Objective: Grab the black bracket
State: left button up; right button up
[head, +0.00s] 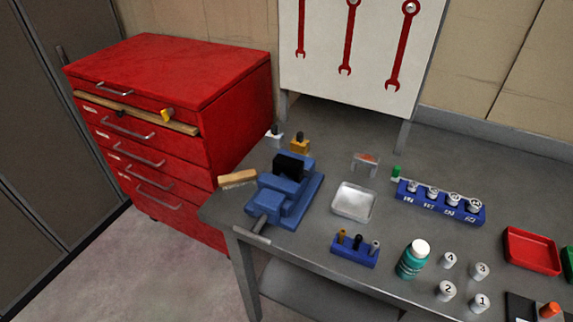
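A black piece (289,165), which looks like the black bracket, sits upright at the jaws of the blue vise (303,203) on the workbench's left end. I cannot tell whether the jaws clamp it or it only rests there. Its lower part is hidden by the vise. Another flat black item (520,308) is cut off at the bottom right edge. Neither of my grippers shows in the head view.
A wooden handle (238,179) overhangs the bench edge beside the vise. A red drawer cabinet (225,95) stands left of the bench.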

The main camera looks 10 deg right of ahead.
aim_at(281, 162)
jog(key=k+z, duration=0.15)
jog(key=z, duration=0.2)
jog(key=k+l+z, duration=0.1)
jog(key=z, duration=0.25)
jog(key=k+l+z, duration=0.15)
jog(key=z, duration=0.2)
